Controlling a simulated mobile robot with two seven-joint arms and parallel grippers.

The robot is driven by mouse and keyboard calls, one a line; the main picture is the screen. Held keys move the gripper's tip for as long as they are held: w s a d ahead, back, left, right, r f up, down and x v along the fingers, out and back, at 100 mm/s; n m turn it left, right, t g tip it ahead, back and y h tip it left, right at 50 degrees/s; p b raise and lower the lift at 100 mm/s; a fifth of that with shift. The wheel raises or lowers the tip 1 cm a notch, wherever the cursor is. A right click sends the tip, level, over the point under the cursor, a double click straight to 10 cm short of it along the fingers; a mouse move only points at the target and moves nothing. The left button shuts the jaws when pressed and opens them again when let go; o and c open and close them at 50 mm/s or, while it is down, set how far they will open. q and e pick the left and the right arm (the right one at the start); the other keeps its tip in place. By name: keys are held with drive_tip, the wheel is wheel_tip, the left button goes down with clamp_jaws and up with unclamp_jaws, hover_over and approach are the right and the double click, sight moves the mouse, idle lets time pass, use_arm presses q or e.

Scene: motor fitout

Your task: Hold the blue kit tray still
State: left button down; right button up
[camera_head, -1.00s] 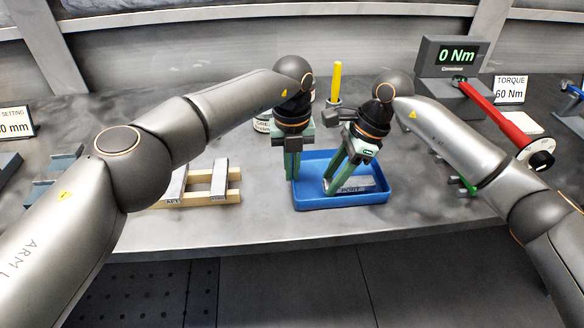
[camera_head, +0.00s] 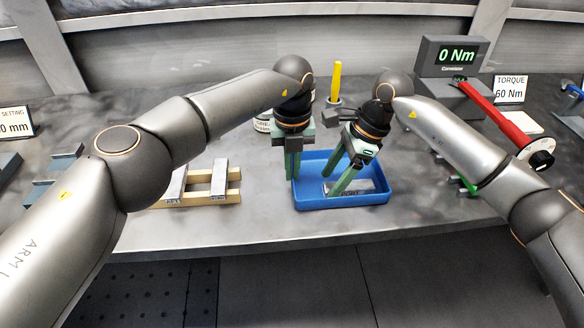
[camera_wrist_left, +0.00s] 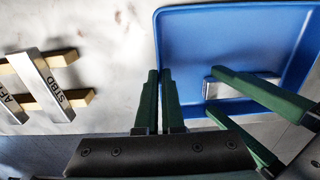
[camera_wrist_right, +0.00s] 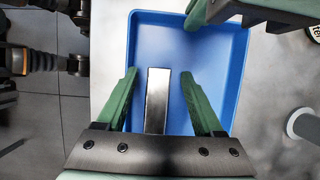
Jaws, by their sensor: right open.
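The blue kit tray (camera_head: 340,204) lies flat on the bench; it also shows in the left wrist view (camera_wrist_left: 228,14) and right wrist view (camera_wrist_right: 228,75). My left gripper (camera_head: 293,178) is at the tray's left wall. In the left wrist view its green fingers (camera_wrist_left: 160,72) are close together with that wall between them. A grey metal block marked PORT (camera_head: 360,187) lies in the tray. My right gripper (camera_head: 342,190) is open over the tray; in the right wrist view its fingers (camera_wrist_right: 158,75) stand apart on either side of the block (camera_wrist_right: 157,98).
Left of the tray, a wooden rack (camera_head: 205,198) holds two grey metal bars. Behind stand a yellow-handled tool (camera_head: 336,80), a jar (camera_head: 262,124), a torque display (camera_head: 447,60) and a red-handled wrench (camera_head: 500,113). Bare bench lies between rack and tray.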

use_arm(q)
drive_tip(key=shift+w, duration=0.1)
use_arm(e)
drive_tip(key=shift+r, duration=3.05)
use_arm(q)
drive_tip(key=shift+c, duration=1.8)
unclamp_jaws()
drive_tip(key=shift+r, duration=0.1)
drive_tip(key=shift+r+p, duration=2.05)
drive_tip(key=shift+r, duration=0.9)
use_arm(e)
wheel_tip(320, 180, up, 4)
drive_tip(key=shift+r, duration=0.1)
